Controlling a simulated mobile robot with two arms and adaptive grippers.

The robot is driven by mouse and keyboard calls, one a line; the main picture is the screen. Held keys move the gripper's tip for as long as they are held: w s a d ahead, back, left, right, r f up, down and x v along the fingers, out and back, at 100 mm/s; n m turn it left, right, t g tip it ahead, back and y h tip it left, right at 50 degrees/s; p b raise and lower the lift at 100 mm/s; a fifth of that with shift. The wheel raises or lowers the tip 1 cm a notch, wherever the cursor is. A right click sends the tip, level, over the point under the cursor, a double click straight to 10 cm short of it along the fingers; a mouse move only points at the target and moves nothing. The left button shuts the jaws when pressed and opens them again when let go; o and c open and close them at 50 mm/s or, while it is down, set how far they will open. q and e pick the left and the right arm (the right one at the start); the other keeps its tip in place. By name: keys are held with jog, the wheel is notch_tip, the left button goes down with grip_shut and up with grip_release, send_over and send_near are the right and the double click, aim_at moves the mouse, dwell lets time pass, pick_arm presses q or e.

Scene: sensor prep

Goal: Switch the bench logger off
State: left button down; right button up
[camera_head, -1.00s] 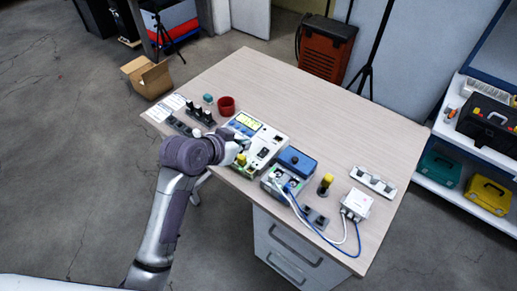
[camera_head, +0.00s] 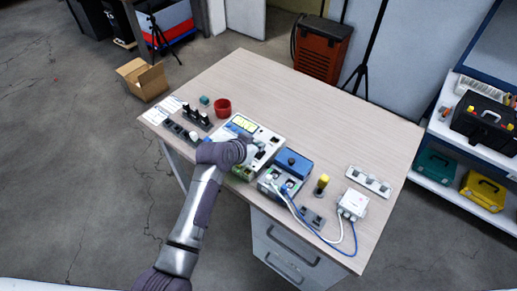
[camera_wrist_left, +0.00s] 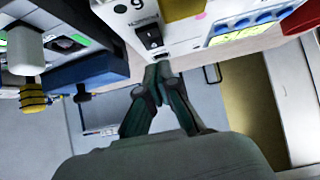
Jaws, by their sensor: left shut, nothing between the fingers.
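The bench logger (camera_head: 268,131), a white box with a yellow-green display, stands on the table. My left gripper (camera_head: 254,147) is over its right part, and the wrist hides some of its front. In the left wrist view, the logger's white panel (camera_wrist_left: 186,37) fills the top, with a black rocker switch (camera_wrist_left: 149,36) on it. The shut, empty fingertips (camera_wrist_left: 158,72) of the left gripper are just below that switch in the picture. I cannot tell whether they touch the panel. My right gripper is not in view.
A blue-topped box (camera_head: 293,161) with cables stands close to the right of the logger. A yellow-topped knob (camera_head: 322,181) and a white junction box (camera_head: 352,204) are further right. A red cup (camera_head: 223,107) stands behind left. The table's back right is clear.

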aim_at(260, 154)
pick_arm(q)
notch_tip(260, 154, down, 2)
jog(key=shift+f, duration=0.1)
dwell(0.4)
jog(key=shift+w+f, duration=0.1)
jog(key=shift+f, duration=0.15)
jog(key=shift+d, duration=0.1)
jog(key=shift+w+d+r, duration=0.25)
jog(key=shift+w+d, duration=0.2)
jog(key=shift+w, duration=0.2)
